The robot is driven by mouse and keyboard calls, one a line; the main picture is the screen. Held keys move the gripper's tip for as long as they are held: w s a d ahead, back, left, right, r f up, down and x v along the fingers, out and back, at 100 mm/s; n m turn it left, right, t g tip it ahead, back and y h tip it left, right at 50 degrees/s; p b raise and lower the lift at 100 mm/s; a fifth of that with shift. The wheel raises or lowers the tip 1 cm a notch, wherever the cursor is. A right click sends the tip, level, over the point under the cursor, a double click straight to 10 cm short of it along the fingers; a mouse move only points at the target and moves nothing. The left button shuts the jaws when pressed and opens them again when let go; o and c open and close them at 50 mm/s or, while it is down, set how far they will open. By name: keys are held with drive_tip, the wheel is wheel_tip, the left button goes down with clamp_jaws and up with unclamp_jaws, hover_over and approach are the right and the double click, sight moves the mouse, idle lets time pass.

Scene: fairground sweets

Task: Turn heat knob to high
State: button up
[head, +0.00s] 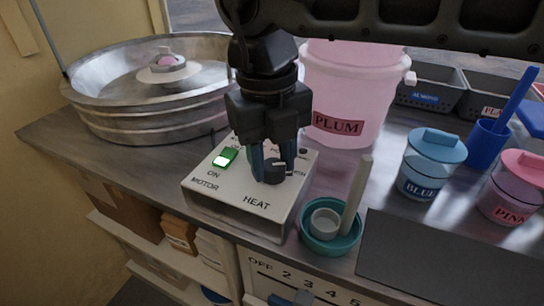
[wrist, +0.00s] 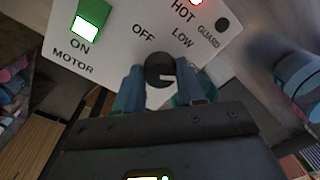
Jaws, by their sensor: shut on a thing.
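The heat knob (head: 274,173) is a dark round knob on the sloped white control box (head: 228,196), above the HEAT label. It also shows in the wrist view (wrist: 160,69), with a pale pointer mark toward the picture's right, past LOW. The label at that side is covered by a finger, so I cannot read the exact setting there. My gripper (head: 272,168) comes down from above with its blue fingers shut on the knob's two sides; the wrist view shows them too (wrist: 163,85). The green MOTOR switch (wrist: 90,20) is lit at ON. A red light (wrist: 196,2) glows by HOT.
A metal floss pan (head: 150,100) stands behind left. A pink PLUM bucket (head: 345,95) is close behind my gripper. A teal bowl (head: 318,243) with a cup and stick sits right of the box. Blue and pink jars (head: 432,165) and a dark mat (head: 450,265) lie further right.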

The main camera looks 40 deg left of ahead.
sight(269, 165)
idle(0.4)
drive_tip(key=o, duration=1.1)
drive_tip(key=shift+c, duration=0.2)
wheel_tip(269, 165, up, 8)
drive_tip(key=shift+s+f, duration=0.1)
drive_tip(key=shift+s, duration=0.05)
drive_tip(key=shift+a, duration=0.1)
